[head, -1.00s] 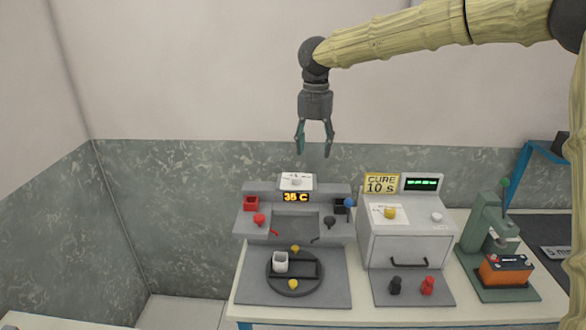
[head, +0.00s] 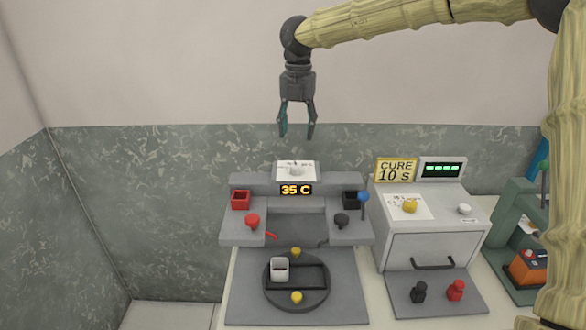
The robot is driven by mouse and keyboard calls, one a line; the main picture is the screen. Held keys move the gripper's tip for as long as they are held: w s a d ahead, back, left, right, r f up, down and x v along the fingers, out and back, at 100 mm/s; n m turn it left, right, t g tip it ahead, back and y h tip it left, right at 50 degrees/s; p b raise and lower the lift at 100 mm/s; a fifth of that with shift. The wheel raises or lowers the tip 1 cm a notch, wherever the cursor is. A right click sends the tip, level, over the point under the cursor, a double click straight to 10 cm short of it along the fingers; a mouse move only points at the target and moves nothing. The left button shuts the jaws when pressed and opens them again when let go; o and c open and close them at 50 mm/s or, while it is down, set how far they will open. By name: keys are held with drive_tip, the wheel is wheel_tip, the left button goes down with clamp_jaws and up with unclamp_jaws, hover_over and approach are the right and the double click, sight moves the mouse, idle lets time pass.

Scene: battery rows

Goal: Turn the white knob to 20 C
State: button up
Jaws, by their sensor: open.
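A white knob (head: 296,169) stands on a white dial plate (head: 311,174) at the top back of the grey station (head: 240,224). Its pointer is too small to read. The display (head: 296,190) just below it reads 35 C in orange. My gripper (head: 297,136) hangs above the knob, pointing down, open and empty, with a clear gap between the fingertips and the knob.
A red box (head: 240,200), a red knob (head: 253,220), a black knob (head: 341,220) and a blue-topped lever (head: 363,198) flank the display.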

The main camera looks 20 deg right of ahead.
sight(296, 164)
wheel_tip(296, 164, down, 11)
drive_tip(key=shift+w+f+p, duration=0.1)
drive_tip(key=shift+f+p, duration=0.05)
drive_tip(key=shift+p, duration=1.05)
drive_tip(key=c, duration=1)
